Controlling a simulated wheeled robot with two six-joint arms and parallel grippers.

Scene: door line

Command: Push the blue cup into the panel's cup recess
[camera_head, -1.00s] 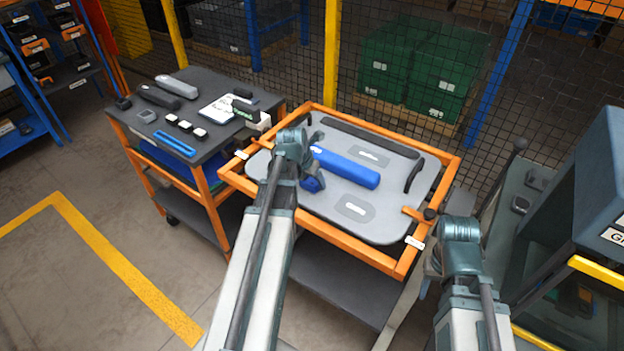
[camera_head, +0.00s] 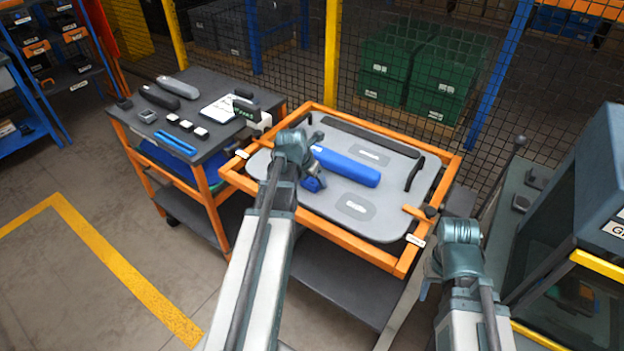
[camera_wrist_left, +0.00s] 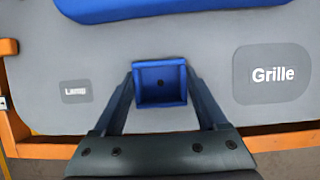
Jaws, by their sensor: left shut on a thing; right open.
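The blue cup (camera_wrist_left: 161,84) is a small square, open box between my left gripper's (camera_wrist_left: 160,90) two fingers, which are shut on it. In the head view my left gripper (camera_head: 312,184) is over the left part of the grey door panel (camera_head: 388,222), with a bit of blue showing beside my wrist. The wrist view shows the cup against the panel's grey surface (camera_wrist_left: 205,45); I cannot tell whether it touches. The cup's recess is not visible. My right gripper (camera_head: 430,270) is off the panel's near right corner, partly hidden by its wrist.
The panel lies in an orange frame (camera_head: 328,238) with a long blue armrest (camera_head: 345,167), a black strip (camera_head: 375,133) and an orange clamp (camera_head: 414,211). A side table (camera_head: 195,150) with several loose parts stands left. A mesh fence (camera_head: 400,60) is behind.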

